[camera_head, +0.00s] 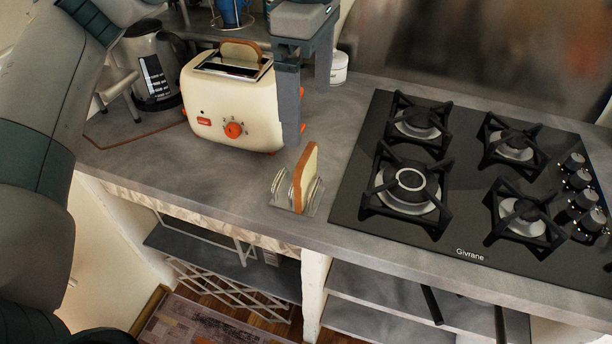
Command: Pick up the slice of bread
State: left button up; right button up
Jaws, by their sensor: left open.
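A slice of bread (305,176) stands upright in a small rack (282,189) near the front edge of the counter. My left gripper (305,138) is open, fingers pointing down, above and just behind the slice in the picture. One finger shows in front of the toaster's right end, the other further right and higher. No bread is between the fingers. A second slice (240,52) sticks out of the cream toaster (232,106), left of the gripper. My right gripper is not in view.
A black gas hob (462,190) with several burners fills the right of the counter (140,168). A kettle (153,65) stands left of the toaster. A white canister (339,68) is behind the gripper. Open shelves (372,290) lie below the counter.

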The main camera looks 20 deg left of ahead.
pick_arm(q)
jog(key=f, duration=0.1)
jog(key=p, duration=0.2)
send_over(307, 155)
notch_tip(307, 155, down, 6)
jog(key=shift+s+d+r, duration=0.1)
notch_tip(307, 155, down, 4)
jog(key=shift+f+p, duration=0.1)
jog(key=shift+p, duration=0.35)
jog(key=shift+f, duration=0.65)
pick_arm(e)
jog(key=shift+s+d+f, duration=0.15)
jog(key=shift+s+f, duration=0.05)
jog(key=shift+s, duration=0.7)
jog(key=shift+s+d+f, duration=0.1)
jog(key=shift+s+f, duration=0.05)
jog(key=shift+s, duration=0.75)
pick_arm(q)
jog(key=shift+f, duration=0.1)
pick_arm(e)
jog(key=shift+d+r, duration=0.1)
